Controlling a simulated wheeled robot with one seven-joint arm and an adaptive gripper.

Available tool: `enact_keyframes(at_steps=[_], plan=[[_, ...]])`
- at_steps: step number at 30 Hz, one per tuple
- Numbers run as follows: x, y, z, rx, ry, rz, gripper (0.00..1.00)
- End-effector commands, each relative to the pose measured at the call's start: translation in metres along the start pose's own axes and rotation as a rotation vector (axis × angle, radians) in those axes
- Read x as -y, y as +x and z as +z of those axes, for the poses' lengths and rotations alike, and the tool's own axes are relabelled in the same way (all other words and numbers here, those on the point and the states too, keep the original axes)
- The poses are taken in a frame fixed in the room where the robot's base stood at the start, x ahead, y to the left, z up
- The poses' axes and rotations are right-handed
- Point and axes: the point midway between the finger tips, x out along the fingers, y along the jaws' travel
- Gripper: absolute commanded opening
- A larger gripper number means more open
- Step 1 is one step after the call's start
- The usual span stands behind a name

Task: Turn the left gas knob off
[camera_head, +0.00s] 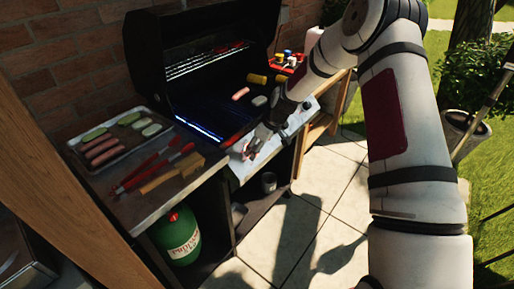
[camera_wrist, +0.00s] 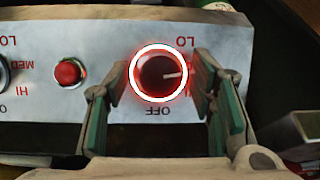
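A round gas knob (camera_wrist: 161,72) with a dark red face and a bright red-white ring sits on the pale control panel (camera_wrist: 110,130) in the wrist view. Its white pointer line points right, away from the OFF mark below the knob. My gripper (camera_wrist: 160,88) is open, with its green-padded fingers on either side of the knob. Contact with the knob cannot be made out. In the head view my gripper (camera_head: 254,142) is at the front panel of the black grill (camera_head: 150,60), and the knob there is too small to make out.
A red button (camera_wrist: 68,72) and part of another knob (camera_wrist: 3,76) are left on the panel. A green gas bottle (camera_head: 177,236) stands below.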

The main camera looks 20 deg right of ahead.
Motion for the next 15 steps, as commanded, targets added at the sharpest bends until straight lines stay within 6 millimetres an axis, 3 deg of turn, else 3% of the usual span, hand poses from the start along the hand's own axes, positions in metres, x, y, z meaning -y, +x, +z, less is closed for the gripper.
enact_keyframes(at_steps=[1, 5, 15], plan=[[0.0000, -0.0001, 0.0000, 0.000, 0.000, 0.000, 0.35], [0.0000, -0.0002, 0.0000, 0.000, 0.000, 0.000, 0.06], [-0.0004, 0.0002, 0.0003, -0.002, 0.024, -0.011, 0.04]])
